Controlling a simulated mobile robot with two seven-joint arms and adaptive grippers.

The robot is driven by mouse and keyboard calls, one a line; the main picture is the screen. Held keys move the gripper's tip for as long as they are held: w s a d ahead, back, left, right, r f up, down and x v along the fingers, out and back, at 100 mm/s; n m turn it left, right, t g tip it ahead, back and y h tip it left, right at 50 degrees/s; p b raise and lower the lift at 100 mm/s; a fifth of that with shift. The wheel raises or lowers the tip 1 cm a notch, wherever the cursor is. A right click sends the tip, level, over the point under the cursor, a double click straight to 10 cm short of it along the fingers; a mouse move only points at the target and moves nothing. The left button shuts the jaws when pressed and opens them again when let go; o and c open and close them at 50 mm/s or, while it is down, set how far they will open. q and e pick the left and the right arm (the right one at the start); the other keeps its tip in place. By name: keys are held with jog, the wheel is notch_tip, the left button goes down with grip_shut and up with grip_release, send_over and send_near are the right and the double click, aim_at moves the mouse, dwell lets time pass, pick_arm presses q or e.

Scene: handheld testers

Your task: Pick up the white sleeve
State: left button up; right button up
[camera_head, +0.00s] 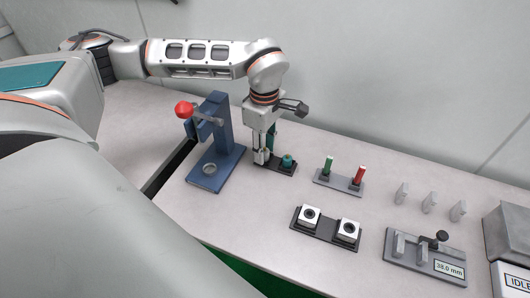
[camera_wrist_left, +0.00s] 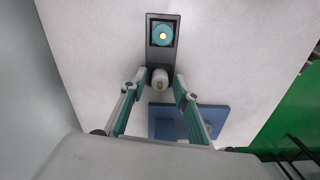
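The white sleeve (camera_wrist_left: 159,79) stands in the dark holder (camera_wrist_left: 152,48) beside a teal piece (camera_wrist_left: 162,35), seen from above in the left wrist view. My left gripper (camera_wrist_left: 158,84) is open, with one finger on each side of the sleeve and a gap visible on both sides. In the head view my left gripper (camera_head: 264,152) points down at the left end of the holder, and its fingers partly hide the sleeve. The teal piece (camera_head: 287,160) stands at the holder's right end. My right gripper is not in view.
A blue press (camera_head: 222,160) with a red knob stands close left of the gripper. To the right are a rack with green and red pins (camera_head: 341,181), a holder with two white blocks (camera_head: 327,229), several upright grey pieces (camera_head: 429,202) and a gauge (camera_head: 425,258).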

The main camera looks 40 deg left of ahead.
pick_arm(q)
jog(key=c, duration=0.5)
jog(key=shift+o, duration=0.2)
